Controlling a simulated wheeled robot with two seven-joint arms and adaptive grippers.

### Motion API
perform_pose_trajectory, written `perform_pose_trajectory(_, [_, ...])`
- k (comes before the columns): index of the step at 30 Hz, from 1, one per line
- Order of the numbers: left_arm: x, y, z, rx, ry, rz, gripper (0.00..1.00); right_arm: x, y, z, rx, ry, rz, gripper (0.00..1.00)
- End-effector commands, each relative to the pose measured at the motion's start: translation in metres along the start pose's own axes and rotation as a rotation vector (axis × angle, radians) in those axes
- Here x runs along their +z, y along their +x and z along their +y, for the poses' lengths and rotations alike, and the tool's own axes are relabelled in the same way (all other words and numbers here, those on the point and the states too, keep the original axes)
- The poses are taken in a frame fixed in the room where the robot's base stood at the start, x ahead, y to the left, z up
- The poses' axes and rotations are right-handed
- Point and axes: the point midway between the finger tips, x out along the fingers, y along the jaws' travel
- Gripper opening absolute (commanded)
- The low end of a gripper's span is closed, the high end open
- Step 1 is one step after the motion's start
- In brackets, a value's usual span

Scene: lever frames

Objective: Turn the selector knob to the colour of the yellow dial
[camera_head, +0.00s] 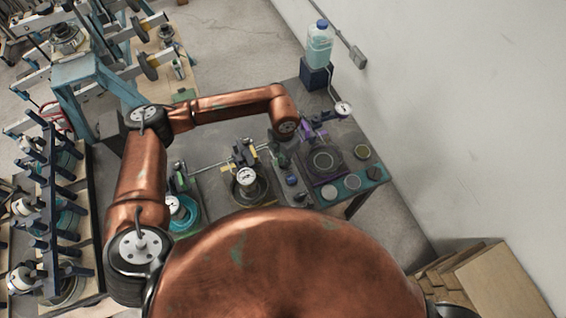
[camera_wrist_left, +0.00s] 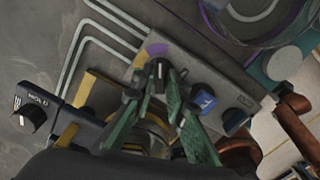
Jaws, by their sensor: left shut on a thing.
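In the left wrist view, the selector knob (camera_wrist_left: 159,68) is small and black with a pale pointer line. It sits on a grey control box (camera_wrist_left: 190,68) with a purple sector and an olive-yellow sector beside it. The pointer line faces roughly toward the purple sector. My left gripper (camera_wrist_left: 158,82) has green fingers shut on the knob from both sides. In the head view my left gripper (camera_head: 281,156) is small, over the box. A gauge with a white face (camera_head: 246,176) stands mid-bench on a dark base with yellow parts. My right gripper is not in view.
A blue knob (camera_wrist_left: 205,100) sits close beside the fingers. A teal-based gauge (camera_head: 174,205) stands left, and a purple-edged station (camera_head: 325,162) stands right. Bent metal rods (camera_wrist_left: 92,40) run near the box. A bottle (camera_head: 319,45) stands at the back.

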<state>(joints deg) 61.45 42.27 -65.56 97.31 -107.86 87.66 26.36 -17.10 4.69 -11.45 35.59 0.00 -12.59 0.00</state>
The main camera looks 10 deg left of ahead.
Motion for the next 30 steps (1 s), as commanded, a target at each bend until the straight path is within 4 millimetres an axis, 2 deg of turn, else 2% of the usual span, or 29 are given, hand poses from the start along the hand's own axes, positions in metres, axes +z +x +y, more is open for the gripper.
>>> perform_pose_trajectory(1, [0.001,0.004,0.000,0.001,0.041,-0.002,0.00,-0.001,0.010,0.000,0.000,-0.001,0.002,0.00])
perform_pose_trajectory(3, [0.001,0.004,-0.001,0.000,0.093,-0.002,0.00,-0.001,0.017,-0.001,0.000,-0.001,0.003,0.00])
perform_pose_trajectory(12, [0.000,0.003,-0.001,0.000,0.257,0.000,0.00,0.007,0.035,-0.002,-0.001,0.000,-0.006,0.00])
perform_pose_trajectory(30, [-0.001,0.001,-0.002,-0.003,0.320,0.000,0.00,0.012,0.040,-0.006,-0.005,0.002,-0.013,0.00])
